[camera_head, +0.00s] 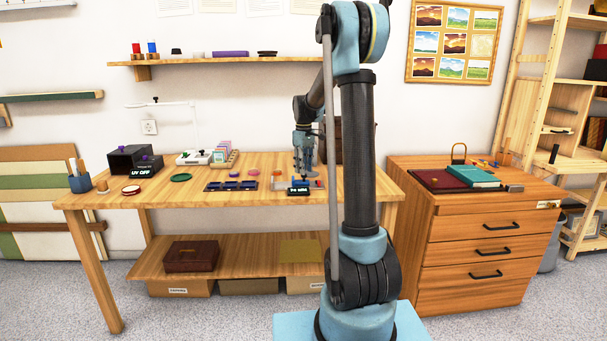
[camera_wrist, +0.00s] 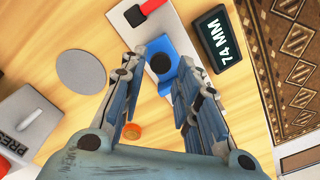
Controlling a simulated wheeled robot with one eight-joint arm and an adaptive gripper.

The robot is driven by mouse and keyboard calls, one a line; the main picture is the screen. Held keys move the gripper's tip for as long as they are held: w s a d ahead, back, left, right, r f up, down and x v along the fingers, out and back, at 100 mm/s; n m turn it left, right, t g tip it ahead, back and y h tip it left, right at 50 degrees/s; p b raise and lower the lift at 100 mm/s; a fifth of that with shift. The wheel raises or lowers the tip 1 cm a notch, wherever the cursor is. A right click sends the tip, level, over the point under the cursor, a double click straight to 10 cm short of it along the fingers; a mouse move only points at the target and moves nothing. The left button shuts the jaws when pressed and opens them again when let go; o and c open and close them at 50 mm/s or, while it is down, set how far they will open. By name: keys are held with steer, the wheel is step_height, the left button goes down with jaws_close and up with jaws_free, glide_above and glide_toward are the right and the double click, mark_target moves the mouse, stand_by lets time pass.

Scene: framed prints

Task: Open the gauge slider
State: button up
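The gauge has a pale base plate with a blue slider (camera_wrist: 178,58) that carries a round black knob (camera_wrist: 163,64). A dark display (camera_wrist: 217,38) beside it reads "74 MM". A red piece (camera_wrist: 150,6) sits on the plate at the top of the wrist view. In the head view the display (camera_head: 298,192) stands near the table's front edge. My gripper (camera_wrist: 159,64) is open above the gauge, with one finger to each side of the knob in the wrist view. It also shows in the head view (camera_head: 304,168), pointing down. Contact with the knob cannot be told.
A grey disc (camera_wrist: 80,72), a small orange cap (camera_wrist: 131,131) and a plate lettered "PRES" (camera_wrist: 28,122) lie left of and below the gauge in the wrist view. A patterned brown surface (camera_wrist: 290,55) is at right. A dark tray (camera_head: 231,186) stands left of the gauge.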

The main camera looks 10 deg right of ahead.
step_height(320, 180, up, 10)
steer(key=shift+f, duration=0.25)
stand_by(0.3)
steer(key=s+d+f+m+t, duration=0.1)
steer(key=s+d+m, duration=0.1)
steer(key=s, duration=1)
steer(key=s+d+f+m, duration=0.2)
steer(key=s, duration=1.1)
steer(key=s+d+f+m+t, duration=0.1)
steer(key=s+f+m, duration=0.3)
steer(key=s+f, duration=1.1)
steer(key=s, duration=0.3)
steer(key=shift+s, duration=0.3)
